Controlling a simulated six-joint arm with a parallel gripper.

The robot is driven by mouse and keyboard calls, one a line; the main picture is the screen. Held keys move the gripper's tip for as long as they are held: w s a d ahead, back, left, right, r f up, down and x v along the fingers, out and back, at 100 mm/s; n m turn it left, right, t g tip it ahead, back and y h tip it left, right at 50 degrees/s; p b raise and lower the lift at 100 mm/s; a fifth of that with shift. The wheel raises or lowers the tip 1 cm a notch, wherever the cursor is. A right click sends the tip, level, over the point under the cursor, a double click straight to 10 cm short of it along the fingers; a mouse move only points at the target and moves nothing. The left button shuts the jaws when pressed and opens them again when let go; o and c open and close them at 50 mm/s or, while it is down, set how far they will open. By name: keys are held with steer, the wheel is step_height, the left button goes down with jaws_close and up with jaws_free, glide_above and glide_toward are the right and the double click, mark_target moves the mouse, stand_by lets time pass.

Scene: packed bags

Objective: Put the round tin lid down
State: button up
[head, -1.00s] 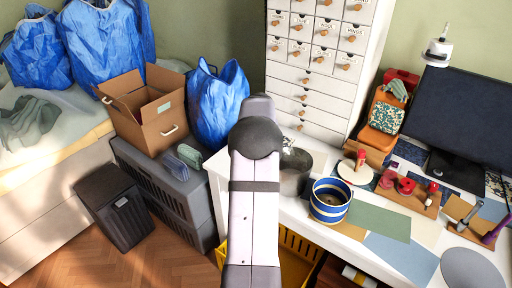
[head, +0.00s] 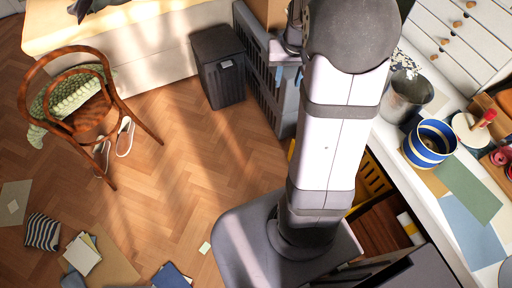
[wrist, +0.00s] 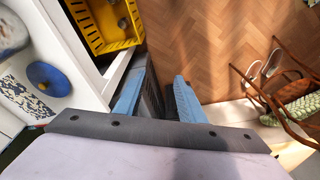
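A blue round disc that looks like the tin lid (wrist: 48,78) lies on the white desk top at the left of the wrist view. I cannot make it out in the head view. The blue-and-white striped tin (head: 430,143) stands open on the desk. My gripper (wrist: 160,97) shows two blue fingers set apart, with nothing visible held between them. It is away from the disc, off the desk's edge. In the head view its blue fingertips (head: 287,77) show beside my arm, over the grey crate, and my arm partly hides them.
The grey crate (head: 262,75) and a dark bin (head: 217,65) stand left of the desk. A metal bucket (head: 407,97) stands by the tin. A yellow crate (wrist: 105,22) sits below the desk. A chair (head: 85,115) stands on open wooden floor.

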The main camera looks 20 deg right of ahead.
steer(key=s+a+f+n+g, duration=0.2)
steer(key=s+a+f+n, duration=0.1)
steer(key=s+a, duration=1.3)
steer(key=shift+a+n+y, duration=0.3)
steer(key=shift+a+n, duration=0.4)
steer(key=shift+a, duration=0.05)
step_height(320, 180, up, 6)
steer(key=p, duration=0.6)
steer(key=shift+f, duration=0.2)
